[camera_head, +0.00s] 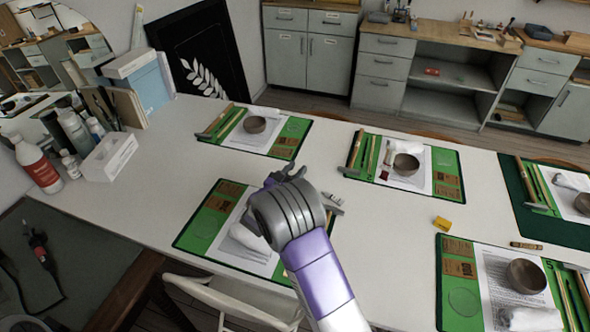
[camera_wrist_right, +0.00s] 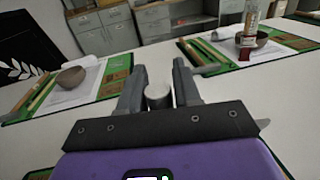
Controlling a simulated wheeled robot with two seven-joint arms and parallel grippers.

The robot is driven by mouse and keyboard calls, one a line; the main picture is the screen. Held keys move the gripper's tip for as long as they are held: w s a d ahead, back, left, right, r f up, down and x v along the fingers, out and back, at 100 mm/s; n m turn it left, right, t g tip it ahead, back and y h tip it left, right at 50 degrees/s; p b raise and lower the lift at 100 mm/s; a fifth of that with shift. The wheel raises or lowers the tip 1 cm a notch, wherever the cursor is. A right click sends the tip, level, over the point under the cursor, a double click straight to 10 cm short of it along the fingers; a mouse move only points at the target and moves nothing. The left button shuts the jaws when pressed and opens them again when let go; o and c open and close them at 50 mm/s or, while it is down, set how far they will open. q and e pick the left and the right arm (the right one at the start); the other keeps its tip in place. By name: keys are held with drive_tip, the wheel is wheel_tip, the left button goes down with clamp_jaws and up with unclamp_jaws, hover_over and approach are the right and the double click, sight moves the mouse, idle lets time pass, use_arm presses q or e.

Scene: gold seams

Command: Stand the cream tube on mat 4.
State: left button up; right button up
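My right gripper (camera_wrist_right: 158,78) is raised over the near left mat (camera_head: 178,243) in the head view, with its fingers pointing away from me. In the right wrist view a pale, round-topped cylinder, which looks like the cream tube (camera_wrist_right: 158,96), is upright between the fingers, and they look shut on it. The hand hides it in the head view. Other green mats are the far left mat (camera_head: 291,146), the far middle mat (camera_head: 447,160), the far right mat (camera_head: 525,212) and the near right mat (camera_head: 452,309). I read no mat numbers. My left gripper is out of view.
Bowls stand on the far left (camera_head: 255,124), far middle (camera_head: 405,165) and near right (camera_head: 526,276) mats. Bottles (camera_head: 37,165) crowd the left end.

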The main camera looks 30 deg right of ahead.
drive_tip(key=shift+o, duration=1.1)
drive_tip(key=shift+r, duration=0.1)
drive_tip(key=shift+r, duration=0.15)
drive_tip(key=shift+s+a+r+p, duration=0.15)
drive_tip(key=shift+a+r+p, duration=0.35)
drive_tip(key=shift+r+p, duration=0.05)
drive_tip(key=p+v, duration=0.2)
drive_tip(key=v, duration=0.9)
drive_tip(key=shift+s+f, duration=0.1)
drive_tip(key=shift+f, duration=0.15)
